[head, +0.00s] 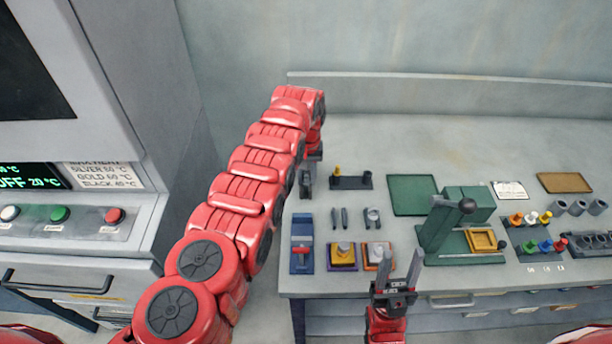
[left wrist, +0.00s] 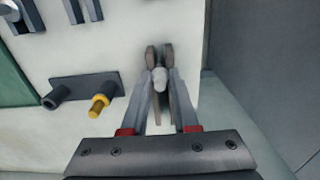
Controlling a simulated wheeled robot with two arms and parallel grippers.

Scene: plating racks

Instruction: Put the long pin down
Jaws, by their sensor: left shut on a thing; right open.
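My left gripper (head: 307,182) is over the left end of the bench, beside the small dark rack (head: 351,183). In the left wrist view my left gripper (left wrist: 160,68) is shut on the long pin (left wrist: 160,79), a pale grey piece with a rounded end between the fingers. The fingers hide part of the pin, and I cannot tell whether its far end touches the bench. The dark rack (left wrist: 84,91) there has a grey tube at one end and a yellow-topped pin (left wrist: 98,105) at the other. My right gripper (head: 398,268) is open and empty at the bench's front edge.
A green mat (head: 413,195) and a green lever press (head: 445,225) stand right of the rack. Coloured pins and grey cups (head: 577,207) stand far right. Bench behind the rack is clear.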

